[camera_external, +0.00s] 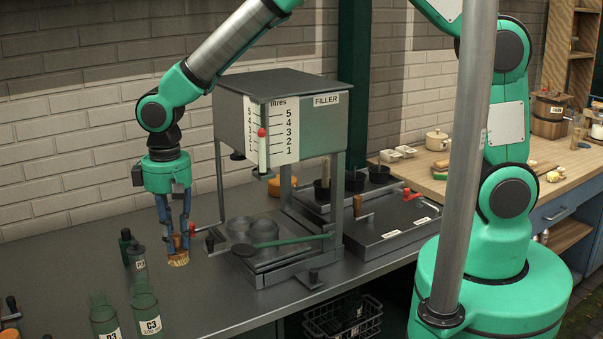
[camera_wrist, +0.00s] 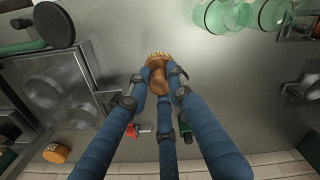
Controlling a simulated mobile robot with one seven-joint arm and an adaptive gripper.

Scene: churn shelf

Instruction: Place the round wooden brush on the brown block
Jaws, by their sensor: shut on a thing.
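The round wooden brush (camera_external: 179,258) hangs bristles down between the fingers of my gripper (camera_external: 176,237), low over the grey bench left of the filler. In the wrist view the brush (camera_wrist: 158,72) is between the blue fingertips (camera_wrist: 157,83), which are shut on its handle. I cannot tell whether its bristles touch the bench.
Green bottles (camera_external: 145,310) stand at the front left of the bench. The filler (camera_external: 282,115) with its green-handled lever (camera_external: 290,240) is to the right of my gripper. A cream pot (camera_external: 437,140) stands on the wooden counter.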

